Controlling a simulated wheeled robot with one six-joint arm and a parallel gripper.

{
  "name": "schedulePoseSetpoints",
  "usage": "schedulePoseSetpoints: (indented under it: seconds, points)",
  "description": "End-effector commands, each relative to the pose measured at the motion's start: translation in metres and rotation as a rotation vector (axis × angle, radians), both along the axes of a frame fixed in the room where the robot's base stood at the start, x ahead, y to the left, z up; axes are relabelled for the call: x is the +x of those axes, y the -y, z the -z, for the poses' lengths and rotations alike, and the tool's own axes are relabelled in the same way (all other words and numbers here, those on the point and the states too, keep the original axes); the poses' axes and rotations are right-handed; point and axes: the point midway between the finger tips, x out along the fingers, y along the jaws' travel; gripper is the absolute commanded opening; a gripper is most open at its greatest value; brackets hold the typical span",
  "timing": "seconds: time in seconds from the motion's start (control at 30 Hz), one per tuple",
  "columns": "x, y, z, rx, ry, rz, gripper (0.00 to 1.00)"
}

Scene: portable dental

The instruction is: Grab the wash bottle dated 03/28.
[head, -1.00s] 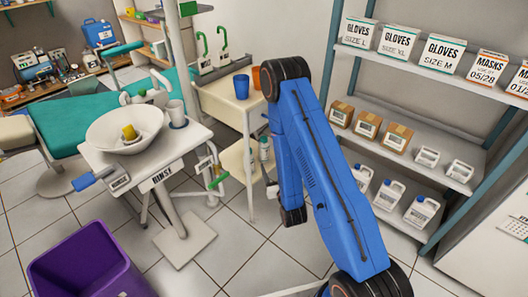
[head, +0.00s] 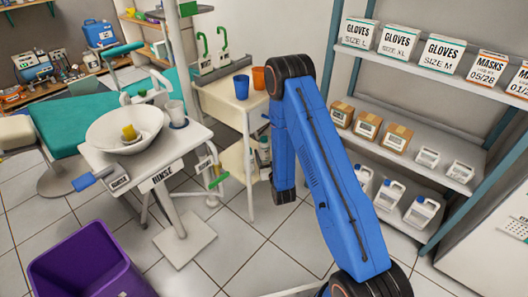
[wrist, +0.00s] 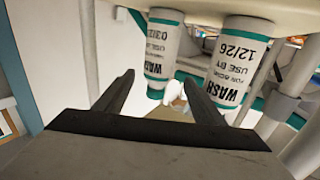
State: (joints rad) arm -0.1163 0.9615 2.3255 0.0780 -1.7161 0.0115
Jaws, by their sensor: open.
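Two white wash bottles with teal bands appear upside down in the wrist view. The left one (wrist: 162,50) has a date starting 03/2, its last part hard to read. The right one (wrist: 238,62) reads 12/26. My gripper (wrist: 159,74) is open and empty, its fingers pointing toward the bottles. The left bottle shows between the fingertips, and the right bottle is just beyond the right finger. I cannot tell how near the fingertips are to either. In the head view my arm hides the gripper, and a bottle (head: 264,147) partly shows on the cart's lower level.
The cream cart (head: 232,108) carries a blue cup (head: 241,87) and an orange cup (head: 258,78) on top. Its grey post (wrist: 88,45) shows at left in the wrist view. The rinse stand (head: 190,150) is to the left, shelving (head: 400,150) to the right.

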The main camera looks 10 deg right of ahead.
Motion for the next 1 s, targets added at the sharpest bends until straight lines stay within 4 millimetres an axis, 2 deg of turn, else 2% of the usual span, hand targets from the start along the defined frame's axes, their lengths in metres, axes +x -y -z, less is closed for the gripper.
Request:
schedulePoseSetpoints:
  seconds: [0.17,0.5,0.8,0.83,1.0]
  points:
    - [0.009,0.0,-0.001,0.0,0.001,0.0,0.63]
    - [0.051,0.001,-0.001,0.0,0.001,-0.001,0.63]
    - [0.056,0.001,-0.001,0.0,0.0,0.0,0.63]
    - [0.056,0.001,-0.001,0.0,0.0,0.0,0.61]
    - [0.055,0.001,-0.001,0.0,0.0,0.0,0.2]
